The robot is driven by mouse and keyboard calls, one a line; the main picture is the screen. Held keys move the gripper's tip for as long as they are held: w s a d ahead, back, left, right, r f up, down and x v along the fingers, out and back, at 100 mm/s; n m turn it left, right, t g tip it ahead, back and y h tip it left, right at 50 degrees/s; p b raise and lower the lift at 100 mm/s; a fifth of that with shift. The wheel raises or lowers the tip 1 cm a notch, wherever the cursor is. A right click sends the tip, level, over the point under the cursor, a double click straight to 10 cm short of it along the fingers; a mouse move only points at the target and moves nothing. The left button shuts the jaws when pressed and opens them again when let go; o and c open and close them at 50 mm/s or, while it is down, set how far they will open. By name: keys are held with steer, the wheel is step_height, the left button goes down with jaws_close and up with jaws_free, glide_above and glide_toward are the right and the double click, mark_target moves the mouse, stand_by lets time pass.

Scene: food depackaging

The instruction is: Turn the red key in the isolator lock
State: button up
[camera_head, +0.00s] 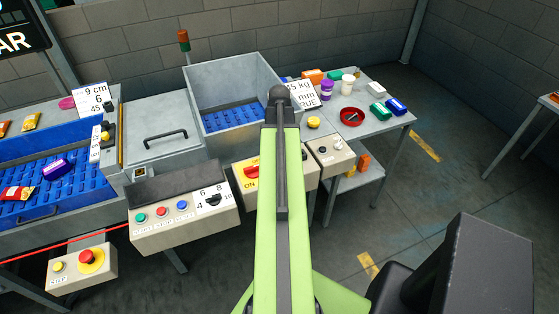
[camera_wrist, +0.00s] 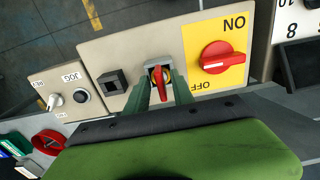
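The red key (camera_wrist: 159,82) sits in a small grey lock (camera_wrist: 158,64) on a beige panel (camera_wrist: 120,48), seen in the wrist view. My gripper (camera_wrist: 160,84) is at the lock, with one green finger on each side of the key. The fingers look open, with a narrow gap around the key; any contact is unclear. A red rotary switch (camera_wrist: 217,58) on a yellow ON/OFF plate is just right of the lock. In the head view this switch (camera_head: 251,172) shows left of my arm, which hides the key and lock.
A black square part (camera_wrist: 112,83) is left of the lock on the panel. A JOG box (camera_head: 330,156) stands beside the panel. The START/STOP button box (camera_head: 184,218) is at the lower left.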

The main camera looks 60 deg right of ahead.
jaws_close()
steer(key=shift+n, duration=1.8)
